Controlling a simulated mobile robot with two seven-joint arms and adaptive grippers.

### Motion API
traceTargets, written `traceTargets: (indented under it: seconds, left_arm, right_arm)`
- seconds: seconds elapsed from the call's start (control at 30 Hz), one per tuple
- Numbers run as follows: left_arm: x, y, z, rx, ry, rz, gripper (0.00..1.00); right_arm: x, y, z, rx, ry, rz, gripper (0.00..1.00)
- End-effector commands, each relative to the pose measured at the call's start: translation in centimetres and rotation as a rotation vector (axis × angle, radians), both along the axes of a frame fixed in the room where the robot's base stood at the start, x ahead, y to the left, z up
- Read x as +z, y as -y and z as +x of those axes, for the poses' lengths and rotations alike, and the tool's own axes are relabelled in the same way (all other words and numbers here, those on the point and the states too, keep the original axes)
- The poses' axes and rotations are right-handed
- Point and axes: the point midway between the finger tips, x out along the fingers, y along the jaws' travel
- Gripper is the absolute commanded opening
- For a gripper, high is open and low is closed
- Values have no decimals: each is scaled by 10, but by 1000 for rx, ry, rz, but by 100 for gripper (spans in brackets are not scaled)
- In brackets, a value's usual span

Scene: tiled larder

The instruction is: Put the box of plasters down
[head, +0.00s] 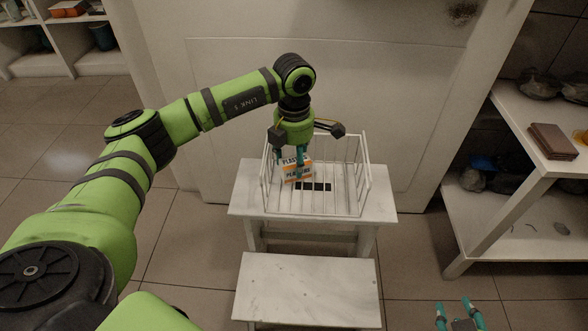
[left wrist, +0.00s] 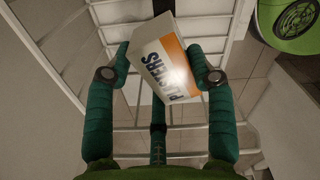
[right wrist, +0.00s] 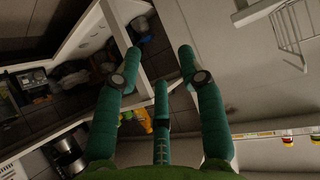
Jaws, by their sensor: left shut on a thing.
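The box of plasters (head: 297,171) is white and orange with lettering on it. In the head view it is at the white wire basket (head: 366,185), which stands on a white step stool (head: 240,200). My left gripper (head: 302,157) points down over the basket and is shut on the box. In the left wrist view the box (left wrist: 166,62) sits tilted between the two fingers (left wrist: 163,75), with basket wires behind it. I cannot tell whether the box touches the basket floor. My right gripper (head: 458,308) is empty and open, low at the front right; it also shows in the right wrist view (right wrist: 155,70).
The stool's lower step (head: 306,288) is bare. A white shelf unit (head: 510,215) at the right holds a brown box (head: 553,141) and dark bundles. Another shelf (head: 40,65) stands at the far left. A pale panel is behind the basket. Tiled floor is clear around the stool.

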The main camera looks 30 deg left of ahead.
Motion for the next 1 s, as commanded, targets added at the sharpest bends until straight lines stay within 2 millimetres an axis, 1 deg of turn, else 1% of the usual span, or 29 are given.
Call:
traceTargets:
  seconds: [0.03, 0.1, 0.2, 0.3, 0.87, 0.9, 1.0]
  left_arm:
    - [-10, 0, -1, 0, -5, 0, 32]
    - [-19, 0, -1, 0, -4, 1, 32]
    - [-29, 0, -1, -1, -3, 1, 32]
    - [-34, 0, -1, -1, -1, 0, 32]
    - [-37, 0, 0, -1, -1, 0, 32]
    - [-37, 0, 0, -1, -1, 0, 65]
    - [-37, 0, 0, -1, -1, 0, 65]
  right_arm:
    - [5, -4, 5, 8, 44, 9, 40]
    - [16, -8, 13, 17, 111, 23, 40]
    - [30, -14, 20, 28, 191, 39, 40]
    - [39, -17, 23, 34, 236, 49, 40]
    - [48, -21, 27, 41, 284, 62, 40]
    - [49, -21, 27, 41, 286, 63, 40]
    - [49, -21, 27, 41, 285, 62, 40]
